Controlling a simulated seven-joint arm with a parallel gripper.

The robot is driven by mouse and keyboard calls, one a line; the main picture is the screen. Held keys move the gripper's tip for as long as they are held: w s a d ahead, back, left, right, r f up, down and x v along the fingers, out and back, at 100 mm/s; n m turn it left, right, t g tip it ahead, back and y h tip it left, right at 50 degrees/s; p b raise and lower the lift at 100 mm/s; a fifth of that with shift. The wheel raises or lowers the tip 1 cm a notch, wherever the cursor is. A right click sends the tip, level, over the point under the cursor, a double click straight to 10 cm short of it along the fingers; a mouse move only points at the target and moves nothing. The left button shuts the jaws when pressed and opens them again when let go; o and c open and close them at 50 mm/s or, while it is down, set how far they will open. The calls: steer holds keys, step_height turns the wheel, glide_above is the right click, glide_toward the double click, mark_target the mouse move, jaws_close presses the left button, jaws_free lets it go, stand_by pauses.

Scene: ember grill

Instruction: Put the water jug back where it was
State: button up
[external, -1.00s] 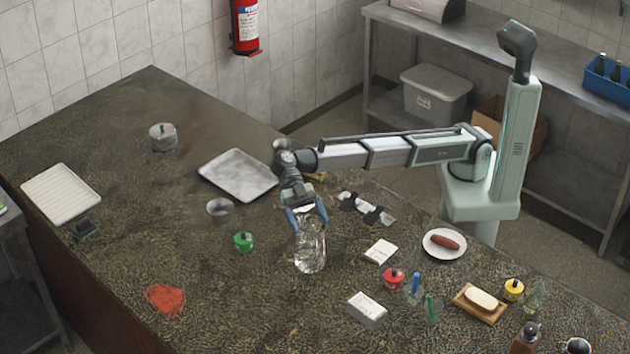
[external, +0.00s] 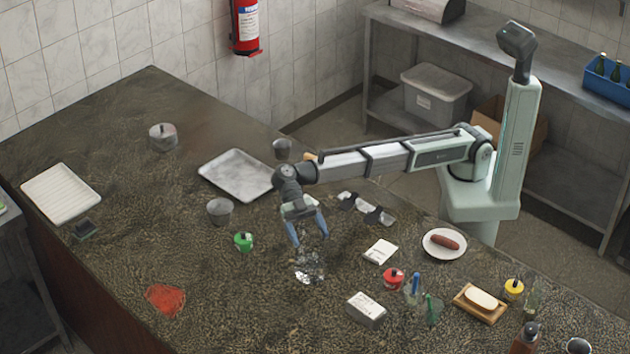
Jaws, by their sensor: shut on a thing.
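The clear water jug (external: 309,267) is see-through and hard to make out against the dark speckled counter. Its glinting lower part shows just below my gripper (external: 311,241), whose two blue fingers point down on either side of its upper part. My gripper is shut on the jug. I cannot tell whether the jug's base touches the counter.
A white box (external: 366,308), a white packet (external: 380,251) and a red-lidded pot (external: 393,279) stand to the right. A green pot (external: 243,241), a grey cup (external: 220,211) and a metal tray (external: 238,174) lie left. The counter front-left of the jug is mostly clear.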

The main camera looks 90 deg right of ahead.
steer(key=o, duration=1.8)
steer(key=shift+d+r, duration=0.15)
steer(key=v, duration=1.1)
steer(key=shift+d+r, duration=0.15)
steer(key=shift+d, duration=0.15)
steer(key=shift+w, duration=0.15)
